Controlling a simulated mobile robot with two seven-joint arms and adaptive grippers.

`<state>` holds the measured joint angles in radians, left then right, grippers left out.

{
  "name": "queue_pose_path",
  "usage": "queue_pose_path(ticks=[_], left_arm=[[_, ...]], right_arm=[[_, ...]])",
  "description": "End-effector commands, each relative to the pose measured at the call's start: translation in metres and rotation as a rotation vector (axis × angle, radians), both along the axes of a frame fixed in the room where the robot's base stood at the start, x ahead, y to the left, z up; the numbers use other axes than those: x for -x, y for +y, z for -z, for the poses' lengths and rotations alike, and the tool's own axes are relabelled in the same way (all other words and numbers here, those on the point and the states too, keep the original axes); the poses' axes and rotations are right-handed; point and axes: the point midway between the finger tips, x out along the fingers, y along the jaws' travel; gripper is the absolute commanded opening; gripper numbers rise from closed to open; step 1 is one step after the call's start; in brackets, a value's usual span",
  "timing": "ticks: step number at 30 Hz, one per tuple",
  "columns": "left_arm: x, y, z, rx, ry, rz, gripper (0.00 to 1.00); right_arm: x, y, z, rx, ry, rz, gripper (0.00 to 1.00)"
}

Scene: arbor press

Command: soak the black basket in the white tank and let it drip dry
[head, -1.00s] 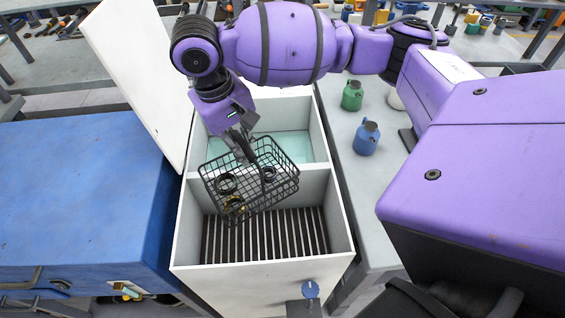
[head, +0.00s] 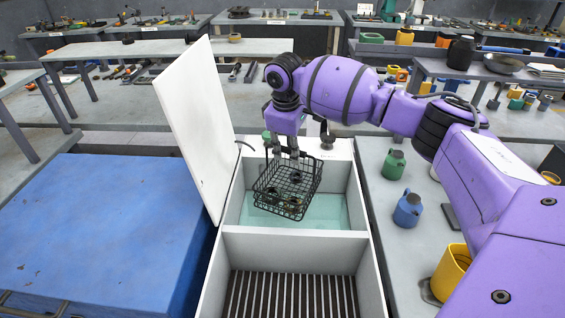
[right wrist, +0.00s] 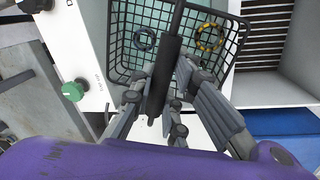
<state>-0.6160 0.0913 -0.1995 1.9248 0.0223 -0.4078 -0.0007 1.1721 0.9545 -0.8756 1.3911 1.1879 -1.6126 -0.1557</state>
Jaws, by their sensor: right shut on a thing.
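The black wire basket (head: 287,190) hangs from my right gripper (head: 285,152) over the far compartment of the white tank (head: 296,242), which holds pale green liquid (head: 325,210). The basket looks to be above the liquid; its exact height is hard to tell. In the right wrist view the gripper (right wrist: 172,95) is shut on the basket's dark handle (right wrist: 163,80). Ring-shaped parts, one dark (right wrist: 145,40) and one yellowish (right wrist: 210,38), lie in the basket. The tank's near compartment has a slatted rack (head: 290,295). My left gripper is not in view.
The white lid (head: 195,125) stands open at the tank's left. A blue box-like unit (head: 100,230) is left of it. A green knob (right wrist: 73,91) is on the tank's far end.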

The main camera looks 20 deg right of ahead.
Motion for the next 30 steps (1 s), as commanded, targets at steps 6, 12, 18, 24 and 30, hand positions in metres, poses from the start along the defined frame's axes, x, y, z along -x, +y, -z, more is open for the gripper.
queue_pose_path(ticks=[6, 12, 18, 24, 30], left_arm=[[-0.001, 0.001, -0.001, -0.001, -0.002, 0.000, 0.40], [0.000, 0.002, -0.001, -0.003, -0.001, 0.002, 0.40], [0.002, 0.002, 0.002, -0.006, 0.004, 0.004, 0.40], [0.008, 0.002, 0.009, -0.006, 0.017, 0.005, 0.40], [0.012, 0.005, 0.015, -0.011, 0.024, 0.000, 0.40]], right_arm=[[-0.021, -0.023, 0.000, 0.007, -0.012, -0.208, 0.00], [-0.030, -0.034, 0.001, 0.015, -0.018, -0.329, 0.00], [-0.032, -0.037, 0.006, 0.018, -0.018, -0.364, 0.00], [-0.031, -0.037, 0.025, 0.018, -0.014, -0.365, 0.00], [-0.031, -0.037, 0.048, 0.018, -0.011, -0.363, 0.00]])
